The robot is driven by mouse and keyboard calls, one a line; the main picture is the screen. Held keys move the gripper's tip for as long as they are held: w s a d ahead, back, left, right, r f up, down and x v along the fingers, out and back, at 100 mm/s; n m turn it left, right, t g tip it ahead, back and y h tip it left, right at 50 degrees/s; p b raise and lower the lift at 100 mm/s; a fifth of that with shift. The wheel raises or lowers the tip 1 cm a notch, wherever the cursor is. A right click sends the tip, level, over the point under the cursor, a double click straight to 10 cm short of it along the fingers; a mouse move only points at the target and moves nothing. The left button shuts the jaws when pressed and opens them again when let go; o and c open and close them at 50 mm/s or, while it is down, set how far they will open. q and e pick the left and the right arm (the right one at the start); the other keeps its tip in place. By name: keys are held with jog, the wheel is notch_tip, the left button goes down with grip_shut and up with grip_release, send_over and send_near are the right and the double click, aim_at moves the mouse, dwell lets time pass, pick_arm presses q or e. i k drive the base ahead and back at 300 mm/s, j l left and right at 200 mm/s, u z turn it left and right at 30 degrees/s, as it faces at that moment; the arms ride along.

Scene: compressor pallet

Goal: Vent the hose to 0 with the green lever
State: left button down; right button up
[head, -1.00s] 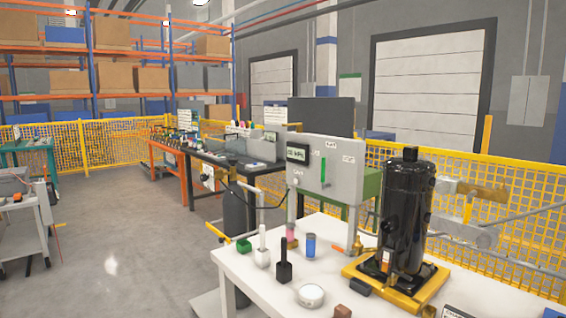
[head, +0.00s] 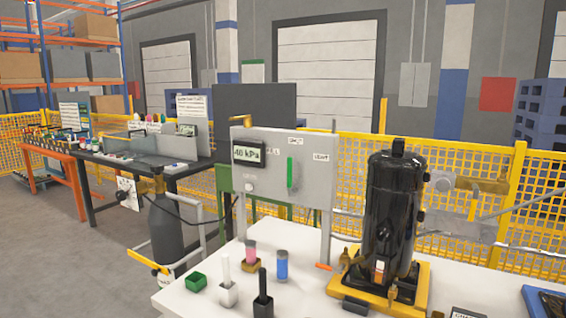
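The green lever (head: 292,172) stands upright on the front of a grey panel box (head: 315,195) at the back of the white table. A display (head: 248,153) on the box's left side seems to read 40 kPa. A thin black hose (head: 190,210) runs from near the top of a dark gas cylinder (head: 165,235) towards the panel; its far end is hard to make out. Neither of my grippers is in view.
A black compressor (head: 390,215) stands on a yellow pallet (head: 340,288) at the table's right. Blue (head: 282,265) and pink (head: 250,252) containers, a green box (head: 196,282), and white (head: 228,290) and black (head: 263,300) handled items stand in front of the panel.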

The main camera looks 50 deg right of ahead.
aim_at(291, 191)
jog(key=i+j+z, duration=0.1)
jog(key=i+z, duration=0.3)
jog(key=i+j+z, duration=0.2)
jog(key=i+z, duration=0.25)
jog(key=i+j+z, duration=0.25)
jog(key=z, duration=0.25)
jog(key=i+j+z, duration=0.15)
jog(key=j+z, duration=0.35)
jog(key=i+j+z, duration=0.1)
jog(key=j+z, duration=0.2)
jog(key=z, duration=0.2)
